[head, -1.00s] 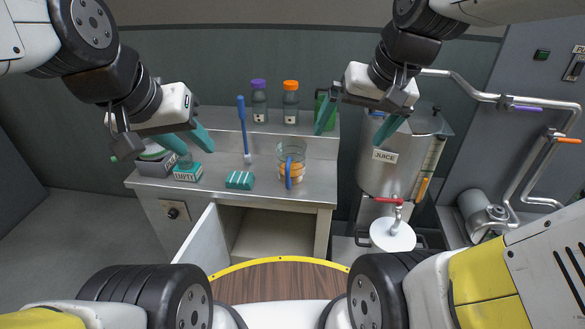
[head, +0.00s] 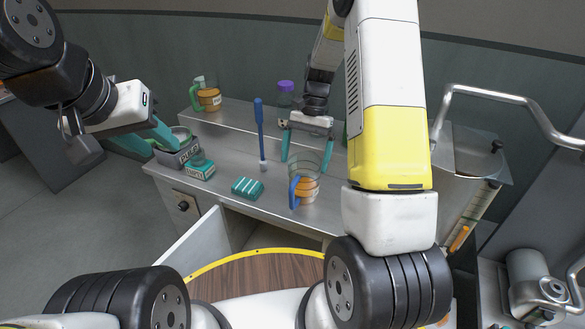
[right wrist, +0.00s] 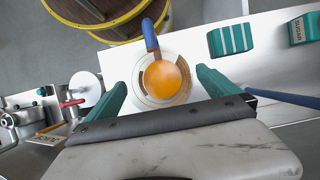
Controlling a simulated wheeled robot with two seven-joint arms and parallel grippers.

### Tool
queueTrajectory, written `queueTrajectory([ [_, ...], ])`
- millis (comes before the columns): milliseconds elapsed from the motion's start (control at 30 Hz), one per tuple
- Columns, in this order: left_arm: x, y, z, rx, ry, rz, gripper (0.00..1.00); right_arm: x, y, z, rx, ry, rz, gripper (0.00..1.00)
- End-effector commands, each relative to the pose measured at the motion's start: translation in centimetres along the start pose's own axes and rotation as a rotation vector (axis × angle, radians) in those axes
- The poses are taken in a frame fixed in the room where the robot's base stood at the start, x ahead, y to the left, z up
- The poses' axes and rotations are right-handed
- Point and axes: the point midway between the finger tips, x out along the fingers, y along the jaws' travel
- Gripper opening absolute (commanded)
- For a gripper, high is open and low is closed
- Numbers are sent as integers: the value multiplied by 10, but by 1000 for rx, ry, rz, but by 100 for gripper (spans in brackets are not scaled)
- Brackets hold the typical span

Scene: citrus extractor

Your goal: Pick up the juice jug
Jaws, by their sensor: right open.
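A clear glass jug with a blue handle (head: 294,192) and orange contents stands upright on the grey counter. In the right wrist view, I look down on the jug (right wrist: 140,88), with a round orange thing inside it and its blue handle pointing away from the gripper. My right gripper (head: 305,158) is open, fingers down, just above or around the jug's rim. In the wrist view its teal fingers (right wrist: 163,92) lie on either side of the jug; contact is not visible. My left gripper (head: 155,146) appears open and empty by a grey bin at the left.
A blue-handled brush (head: 260,130) stands behind the jug. A teal striped sponge (head: 247,187) and a small teal box (head: 200,170) lie to its left. A green-handled jug (head: 209,100) and a purple-capped bottle (head: 286,88) stand on the back shelf. A cabinet door (head: 198,243) hangs open below.

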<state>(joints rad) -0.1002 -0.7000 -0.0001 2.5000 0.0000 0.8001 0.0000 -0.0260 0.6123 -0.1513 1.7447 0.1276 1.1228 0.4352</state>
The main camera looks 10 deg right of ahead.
Motion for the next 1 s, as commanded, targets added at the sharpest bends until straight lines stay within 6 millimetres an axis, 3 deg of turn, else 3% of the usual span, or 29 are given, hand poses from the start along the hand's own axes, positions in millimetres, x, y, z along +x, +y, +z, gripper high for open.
queueTrajectory([
  [500, 0, 0, 0, 0, 0, 0, 36, 66, 2, 4, -1, -2, 1, 100],
  [800, 0, 0, 0, 0, 0, 0, 36, 71, 2, 4, -2, 0, 0, 100],
  [1000, 0, 0, 0, 0, 0, 0, 36, 70, 2, 4, -2, 0, 0, 61],
])
